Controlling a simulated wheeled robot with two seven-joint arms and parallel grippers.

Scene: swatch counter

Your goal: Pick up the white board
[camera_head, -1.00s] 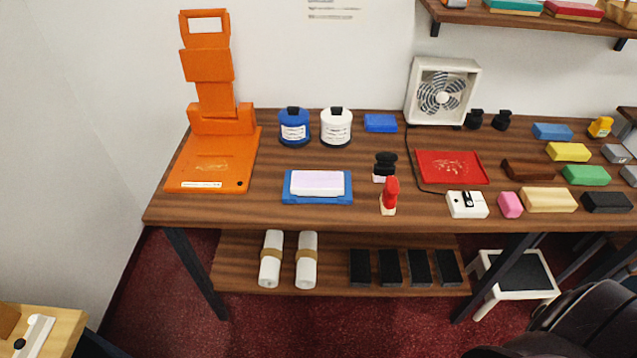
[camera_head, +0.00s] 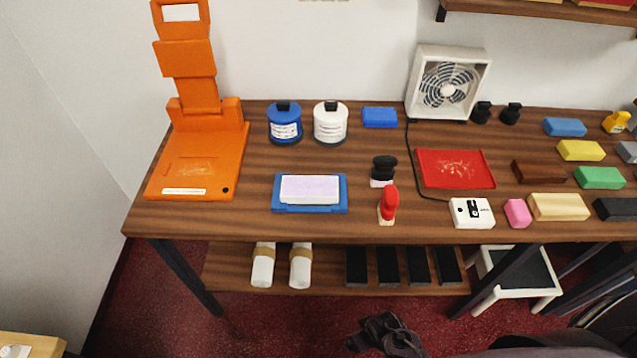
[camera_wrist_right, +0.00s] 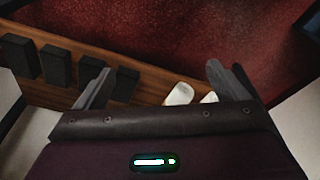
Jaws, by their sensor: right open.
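A pale, whitish-lilac slab (camera_head: 310,189) lies flat on a blue tray (camera_head: 281,208) near the front edge of the workbench. Another white piece (camera_head: 14,352) lies on a light wooden surface, mostly cut off at the bottom left corner. I cannot tell for sure which of these is the white board. My right gripper (camera_head: 378,334) is low in front of the bench, apart from both. In the right wrist view (camera_wrist_right: 160,85) its fingers are spread wide with nothing between them. My left gripper is not in view.
An orange stand (camera_head: 196,160) is at the bench's left end. Blue (camera_head: 285,125) and white (camera_head: 330,124) jars stand behind the slab. A red-handled stamp (camera_head: 388,203) and a red tray (camera_head: 455,169) are to its right. The lower shelf holds white rolls (camera_head: 300,268) and dark blocks (camera_head: 388,266).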

